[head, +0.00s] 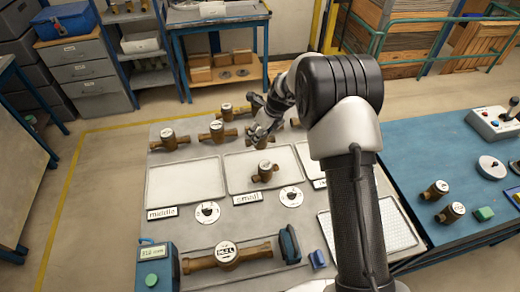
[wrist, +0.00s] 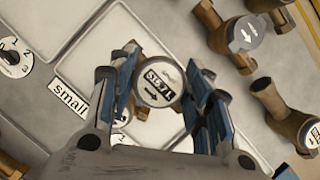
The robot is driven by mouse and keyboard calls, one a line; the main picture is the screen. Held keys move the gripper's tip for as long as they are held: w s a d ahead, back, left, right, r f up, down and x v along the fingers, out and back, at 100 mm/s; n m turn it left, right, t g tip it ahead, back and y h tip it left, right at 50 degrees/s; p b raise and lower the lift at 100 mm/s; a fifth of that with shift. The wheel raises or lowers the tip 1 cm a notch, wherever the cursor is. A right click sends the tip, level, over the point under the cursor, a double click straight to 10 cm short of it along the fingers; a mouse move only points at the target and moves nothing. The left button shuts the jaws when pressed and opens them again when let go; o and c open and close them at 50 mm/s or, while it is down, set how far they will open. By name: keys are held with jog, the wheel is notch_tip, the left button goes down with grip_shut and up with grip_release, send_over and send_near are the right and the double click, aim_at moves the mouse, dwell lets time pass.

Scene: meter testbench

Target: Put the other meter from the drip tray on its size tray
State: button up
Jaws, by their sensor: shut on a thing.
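My gripper (head: 261,138) hangs over the back part of the small tray (head: 233,186). In the wrist view my gripper (wrist: 163,85) is shut on a small brass meter (wrist: 160,84), whose round printed cap faces the camera. The fingers hold it from both sides and hide parts of it. Another small brass meter (head: 265,173) lies on the small tray, in front of and below the gripper, apart from it in the head view. The pale gridded drip tray (head: 333,236) is at the right front; its visible part is empty, and my arm hides some of it.
The middle tray (head: 184,183) is empty. Several brass meters stand behind the trays, one at the back left (head: 168,139). A large meter (head: 227,256) is at the front beside a green-buttoned device (head: 157,270). Two meters stand on the blue bench (head: 460,160).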

aim_at(260, 147)
jog(key=shift+w+f+b, duration=0.1)
jog(key=shift+f+b, duration=0.5)
jog(key=shift+f, duration=3.35)
jog(key=shift+f, duration=0.15)
jog(key=o, duration=1.4)
